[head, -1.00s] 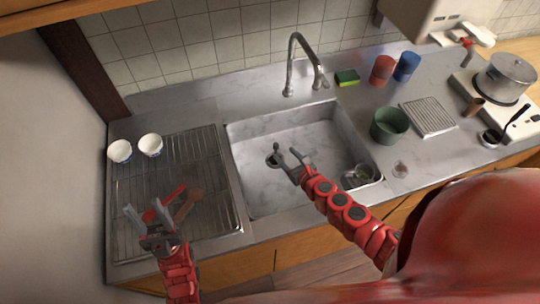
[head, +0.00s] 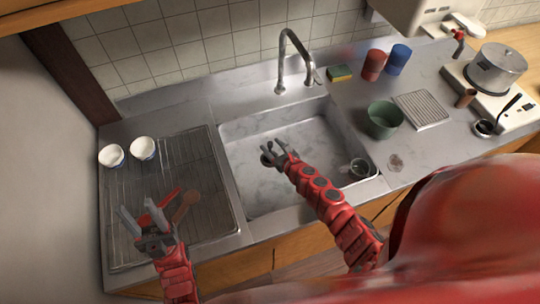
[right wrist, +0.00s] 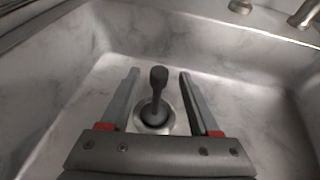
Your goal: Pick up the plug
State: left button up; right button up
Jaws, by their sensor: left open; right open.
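The plug (right wrist: 158,95) is a dark piece with an upright knobbed handle, seated at the drain ring in the sink (head: 310,135). In the right wrist view it stands between the two fingers of my right gripper (right wrist: 158,85), with gaps on both sides. In the head view my right gripper (head: 273,148) is open inside the sink and largely covers the plug. My left gripper (head: 143,215) is open and empty over the drying rack (head: 190,165).
Two white bowls (head: 143,148) stand at the rack's back left. A faucet (head: 283,60) rises behind the sink. A glass-like cup (head: 359,168) sits in the sink's right corner. A green pot (head: 383,120), red cup (head: 373,65) and blue cup (head: 398,58) stand on the right counter.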

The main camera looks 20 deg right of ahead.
jog(key=shift+w+a, duration=0.2)
jog(key=shift+w, duration=0.25)
jog(key=shift+w+f, duration=0.15)
jog(key=shift+f, duration=0.1)
grip_shut()
dwell(1.0)
